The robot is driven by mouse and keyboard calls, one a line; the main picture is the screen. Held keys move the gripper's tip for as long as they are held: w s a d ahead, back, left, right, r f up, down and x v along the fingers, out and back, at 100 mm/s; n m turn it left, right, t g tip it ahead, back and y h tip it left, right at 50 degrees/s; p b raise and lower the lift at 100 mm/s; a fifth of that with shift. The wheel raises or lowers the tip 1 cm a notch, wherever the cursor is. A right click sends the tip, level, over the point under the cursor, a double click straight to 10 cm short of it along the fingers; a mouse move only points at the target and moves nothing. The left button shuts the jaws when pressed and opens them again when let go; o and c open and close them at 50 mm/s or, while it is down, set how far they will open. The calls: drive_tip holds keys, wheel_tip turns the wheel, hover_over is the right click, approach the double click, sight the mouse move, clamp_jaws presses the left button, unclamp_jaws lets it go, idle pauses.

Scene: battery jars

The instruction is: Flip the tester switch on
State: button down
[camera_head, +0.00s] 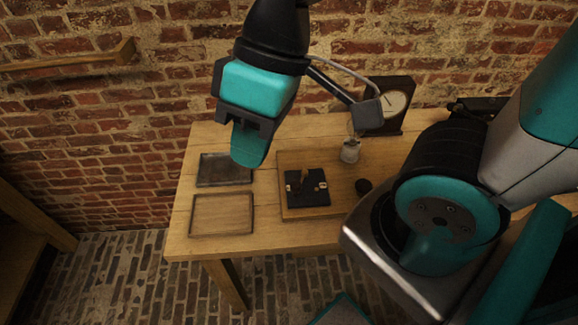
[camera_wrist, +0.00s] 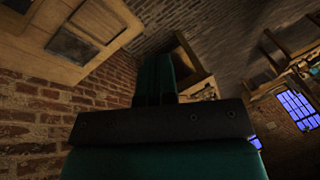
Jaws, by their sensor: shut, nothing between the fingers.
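The tester appears to be the wooden board (camera_head: 330,167) on the table, carrying a black switch base (camera_head: 308,198) with small brass contacts and a dark upright lever (camera_head: 304,179). Whether the switch is on or off is too small to tell. A small glass bulb on a pale base (camera_head: 350,152) stands at the board's back right. My gripper (camera_head: 248,150) is shut and empty, held in the air above the table, left of and higher than the switch. In the wrist view my gripper's closed fingers (camera_wrist: 155,75) point away from the switch, which I cannot make out there.
A dark tray (camera_head: 225,180) and a light wooden tray (camera_head: 221,231) lie at the table's left. A dial meter (camera_head: 396,102) stands at the back right. A dark round knob (camera_head: 363,185) is right of the switch. A brick wall (camera_head: 90,120) rises behind. My arm hides the table's right side.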

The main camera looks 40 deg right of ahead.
drive_tip(key=w+d+f+m+g+h+b, duration=0.2)
drive_tip(key=w+d+f+b, duration=0.1)
drive_tip(key=w+d+f, duration=0.4)
drive_tip(key=w+d+f+m+g+h+b, duration=0.2)
drive_tip(key=w+d+f, duration=0.6)
drive_tip(key=w+f, duration=0.6)
drive_tip(key=shift+w+m+h+b, duration=0.45)
drive_tip(key=shift+w+b, duration=0.2)
drive_tip(key=shift+b, duration=0.5)
drive_tip(key=shift+f, duration=0.15)
drive_tip(key=s+f+p, duration=0.1)
drive_tip(key=s+f, duration=0.1)
drive_tip(key=f, duration=0.1)
drive_tip(key=s+f, duration=0.2)
drive_tip(key=f, duration=0.1)
drive_tip(key=s+d+f+p, duration=0.1)
drive_tip(key=s+f, duration=0.1)
drive_tip(key=f, duration=0.1)
drive_tip(key=shift+s+p, duration=0.1)
drive_tip(key=shift+p, duration=0.2)
drive_tip(key=shift+s+d+f, duration=0.15)
drive_tip(key=shift+s+f, duration=0.1)
drive_tip(key=shift+s, duration=0.4)
drive_tip(key=shift+n, duration=0.25)
